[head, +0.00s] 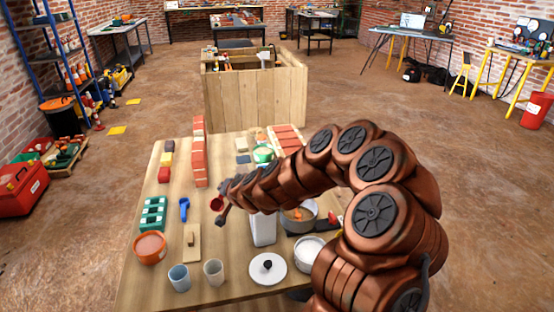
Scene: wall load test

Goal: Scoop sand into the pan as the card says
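An orange bowl (150,247) with a pinkish, sand-like fill stands at the table's left front. A blue scoop-like tool (184,208) lies right of a green block with holes (152,213). My gripper (221,207) is above the middle of the table, right of the blue tool. A small dark-red round thing (217,203) shows at its tip; I cannot tell whether it is held. A grey pan (299,216) with something orange in it stands partly behind my arm. A white pot (309,251) stands in front of it. I cannot make out a card.
A red brick wall (199,160) stands on the table's left half. A white container (263,228), a round lid (268,269), a wooden board (191,243) and two cups (179,277) crowd the front. A wooden crate (255,98) stands behind the table.

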